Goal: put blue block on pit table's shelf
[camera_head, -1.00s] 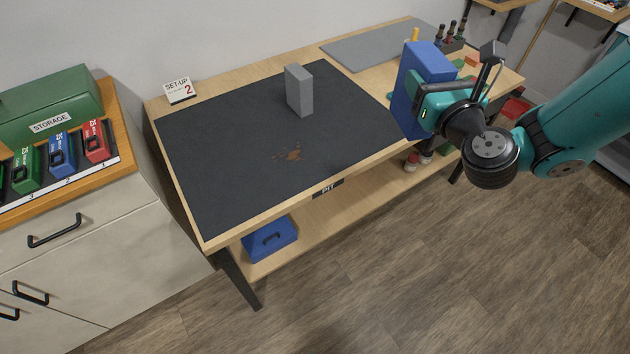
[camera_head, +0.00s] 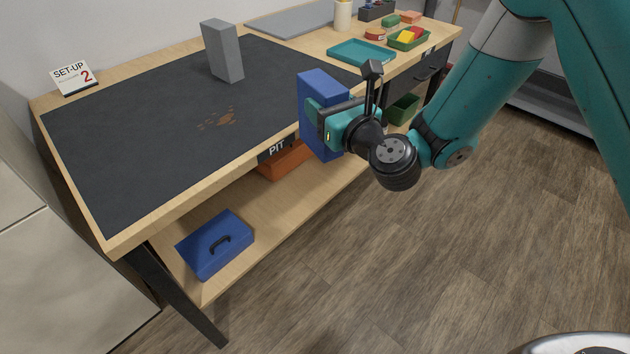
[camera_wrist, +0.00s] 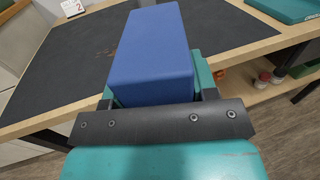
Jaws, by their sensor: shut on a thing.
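The blue block (camera_head: 318,88) is upright in my gripper (camera_head: 325,118), in front of the pit table's front edge. My gripper is shut on it. In the wrist view the blue block (camera_wrist: 153,55) fills the middle, between the jaws (camera_wrist: 155,98). The pit table (camera_head: 130,228) has a black mat (camera_head: 150,140) on top and a "PIT" label on its front edge. Its lower wooden shelf (camera_head: 275,222) shows bare wood in the middle. A blue case (camera_head: 215,243) lies at the shelf's left end. An orange box (camera_head: 285,162) is further back, partly hidden by the tabletop and my gripper.
A grey block (camera_head: 222,52) stands on the mat near a brown stain. A "SET-UP 2" sign (camera_head: 74,77) is at the back left. A teal tray (camera_head: 361,53) and a green bin (camera_head: 408,38) are on the right part of the top. The floor in front is clear.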

